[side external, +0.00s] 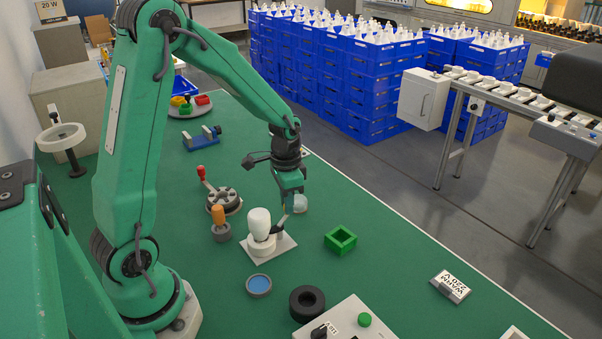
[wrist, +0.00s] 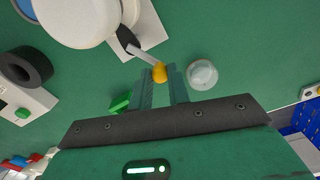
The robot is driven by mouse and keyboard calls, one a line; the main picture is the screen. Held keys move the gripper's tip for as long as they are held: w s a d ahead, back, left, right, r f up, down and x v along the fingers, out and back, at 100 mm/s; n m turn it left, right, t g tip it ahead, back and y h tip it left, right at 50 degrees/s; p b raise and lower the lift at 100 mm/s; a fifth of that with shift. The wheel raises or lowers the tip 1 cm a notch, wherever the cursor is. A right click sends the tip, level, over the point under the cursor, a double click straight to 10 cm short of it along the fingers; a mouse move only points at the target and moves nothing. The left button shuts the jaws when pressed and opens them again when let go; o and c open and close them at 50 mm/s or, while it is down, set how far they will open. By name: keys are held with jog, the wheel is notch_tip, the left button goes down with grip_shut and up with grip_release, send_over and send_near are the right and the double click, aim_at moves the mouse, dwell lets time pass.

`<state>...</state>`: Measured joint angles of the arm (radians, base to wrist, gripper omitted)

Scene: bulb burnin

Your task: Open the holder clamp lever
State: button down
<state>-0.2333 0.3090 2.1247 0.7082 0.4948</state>
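The holder (side external: 262,245) stands on a pale square plate (side external: 284,243) with a white bulb (side external: 260,222) upright in it. In the wrist view the bulb (wrist: 75,15) fills the upper left. The clamp lever (wrist: 146,55) has a black base at the holder's side, a thin metal arm and a yellow knob (wrist: 160,73). My gripper (wrist: 160,80) has its two teal fingers on either side of the knob, and the knob fills the narrow gap at their tips. In the side view my gripper (side external: 289,206) points down beside the bulb, and its fingers hide the knob.
A small translucent dome (wrist: 202,74) stands close to my gripper. A green square frame (side external: 340,239), black ring (side external: 307,303), blue dish (side external: 259,285), orange-handled piece (side external: 220,222) and red-handled fixture (side external: 220,198) stand around the holder.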

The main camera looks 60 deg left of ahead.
jog(key=shift+a+n, duration=0.1)
jog(key=shift+n, duration=0.2)
jog(key=shift+s+a+n, duration=0.2)
jog(key=shift+n, duration=0.4)
jog(key=shift+s+a+n, duration=0.15)
jog(key=shift+n, duration=0.45)
jog(key=n, duration=0.1)
jog(key=s+n, duration=0.1)
jog(key=n, duration=0.1)
jog(key=shift+a+n, duration=0.3)
jog(key=shift+a, duration=0.1)
jog(key=n, duration=0.1)
jog(key=s+n, duration=0.1)
jog(key=n, duration=0.1)
jog(key=s+n, duration=0.1)
jog(key=n, duration=0.1)
jog(key=shift+a, duration=0.2)
jog(key=shift+n, duration=0.3)
jog(key=c, duration=1.3)
grip_release()
jog(key=shift+r, duration=0.1)
jog(key=shift+r, duration=3.85)
